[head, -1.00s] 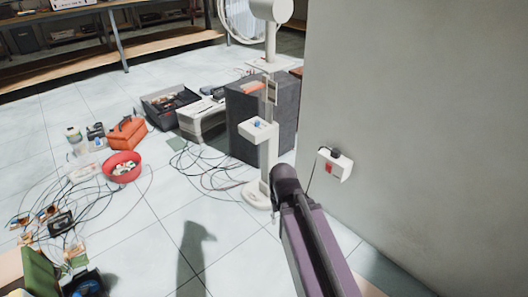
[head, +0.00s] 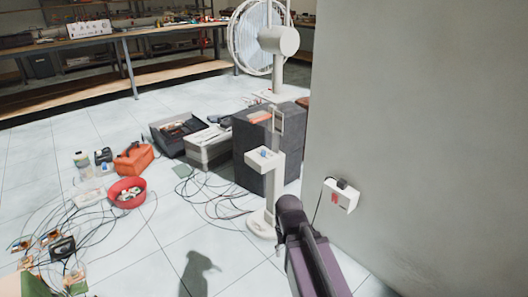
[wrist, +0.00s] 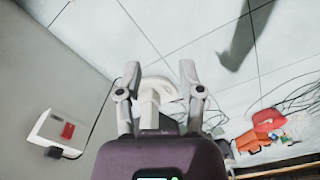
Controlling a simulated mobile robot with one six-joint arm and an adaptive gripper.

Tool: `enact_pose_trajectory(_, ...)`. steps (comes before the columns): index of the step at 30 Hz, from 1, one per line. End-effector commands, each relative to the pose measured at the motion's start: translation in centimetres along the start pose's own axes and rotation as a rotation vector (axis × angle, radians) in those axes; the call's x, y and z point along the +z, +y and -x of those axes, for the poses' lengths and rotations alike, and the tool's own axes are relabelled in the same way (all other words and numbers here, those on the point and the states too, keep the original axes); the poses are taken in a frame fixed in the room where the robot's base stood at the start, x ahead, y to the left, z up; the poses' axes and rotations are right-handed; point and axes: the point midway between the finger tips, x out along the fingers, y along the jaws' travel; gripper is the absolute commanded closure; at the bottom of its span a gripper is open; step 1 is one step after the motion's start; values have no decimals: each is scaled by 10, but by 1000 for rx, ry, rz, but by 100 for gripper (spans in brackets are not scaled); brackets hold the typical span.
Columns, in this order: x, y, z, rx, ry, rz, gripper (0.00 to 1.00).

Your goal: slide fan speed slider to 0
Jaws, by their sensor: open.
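A white standing fan (head: 279,40) stands on the floor by the wall, its caged round head at the top and its pole running down to a round base (head: 262,222). In the head view my arm hides the gripper's fingers.
A white wall box with a red switch (head: 341,195) is on the grey wall (head: 420,120) at right. A dark grey block (head: 253,150) stands behind the pole. A red bowl (head: 126,192), an orange toolbox (head: 134,158) and loose cables lie at left.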

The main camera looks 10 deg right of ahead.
Motion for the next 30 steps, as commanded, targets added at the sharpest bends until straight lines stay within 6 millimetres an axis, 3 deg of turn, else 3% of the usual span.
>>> enact_pose_trajectory(5, -15, 0, 6, -18, 19, 20, 31)
enact_pose_trajectory(11, -64, -1, 26, -78, 93, 97, 31)
enact_pose_trajectory(21, -199, 8, 83, -199, 345, 296, 31)
enact_pose_trajectory(30, -314, 36, 143, -228, 603, 431, 31)
